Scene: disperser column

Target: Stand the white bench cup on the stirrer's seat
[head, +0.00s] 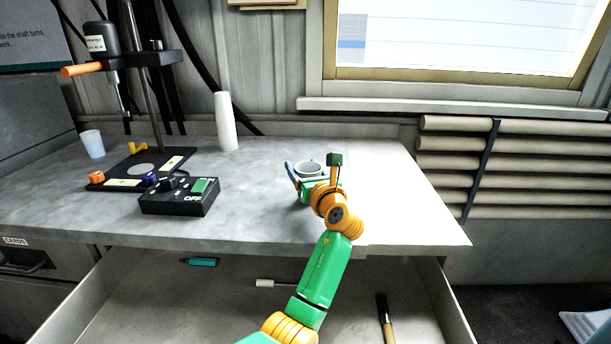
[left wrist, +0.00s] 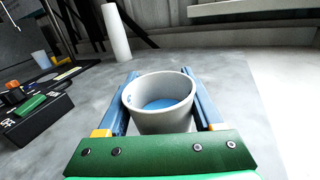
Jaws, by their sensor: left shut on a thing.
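A wide white cup (head: 309,167) is upright between the blue fingers of my left gripper (head: 308,178), over the right half of the grey bench. In the left wrist view the cup (left wrist: 160,118) shows a blue inside, with a finger on each side. My left gripper (left wrist: 160,95) is shut on it. I cannot tell whether its base touches the bench. The stirrer's seat is a pale round disc (head: 142,169) on a black base plate (head: 117,173), bare, at the left. The stirrer's shaft and motor head (head: 102,38) are above and left of it. My right gripper is not in view.
A black control box (head: 180,197) with a green switch lies between seat and cup. A tall white cone (head: 226,122) stands behind. A smaller white tumbler (head: 92,144) is left of the stirrer. An open drawer (head: 220,290) is below the bench edge.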

